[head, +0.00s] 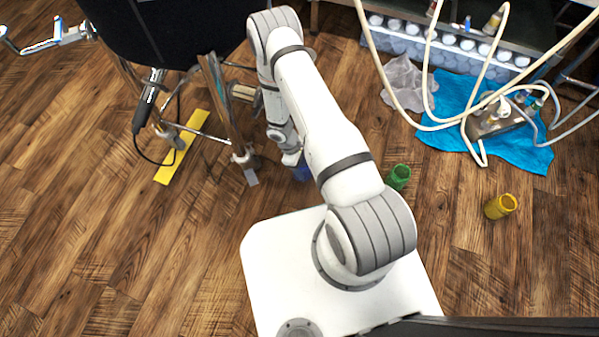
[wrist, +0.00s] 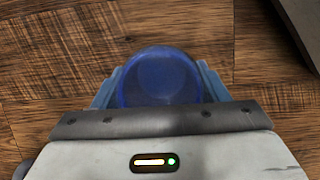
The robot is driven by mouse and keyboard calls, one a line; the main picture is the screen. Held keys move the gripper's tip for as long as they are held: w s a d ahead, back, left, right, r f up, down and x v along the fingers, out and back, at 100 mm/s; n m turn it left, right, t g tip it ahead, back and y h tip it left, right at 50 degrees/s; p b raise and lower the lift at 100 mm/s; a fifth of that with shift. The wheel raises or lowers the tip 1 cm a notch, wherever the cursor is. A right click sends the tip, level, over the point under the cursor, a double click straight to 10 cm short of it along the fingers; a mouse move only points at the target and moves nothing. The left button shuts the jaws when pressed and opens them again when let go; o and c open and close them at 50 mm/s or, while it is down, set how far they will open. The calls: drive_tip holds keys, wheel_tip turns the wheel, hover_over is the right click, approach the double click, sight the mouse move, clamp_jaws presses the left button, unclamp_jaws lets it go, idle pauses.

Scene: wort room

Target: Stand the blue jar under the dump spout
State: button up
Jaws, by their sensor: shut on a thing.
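The blue jar (wrist: 160,78) sits between the two pale blue fingers of my gripper (wrist: 158,82), which is shut on it; I look down on its round top. In the head view only a bit of the blue jar (head: 302,171) shows beside my arm, low over the floor; I cannot tell whether it touches the floor. A dark kettle (head: 165,30) stands on legs at the top left. A metal fitting (head: 70,33) sticks out at its left and a black-handled one (head: 150,100) hangs below. I cannot tell which is the dump spout.
A green jar (head: 399,177) and a yellow jar (head: 500,206) are on the floor at right. A yellow strip (head: 182,147) lies by the kettle legs (head: 228,120). Hoses (head: 430,60) and a blue cloth (head: 450,95) fill the top right. The left floor is clear.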

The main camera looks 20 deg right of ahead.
drive_tip(key=shift+f+b, duration=0.7)
drive_tip(key=shift+f, duration=1.25)
drive_tip(key=shift+f, duration=0.2)
drive_tip(key=o, duration=1.1)
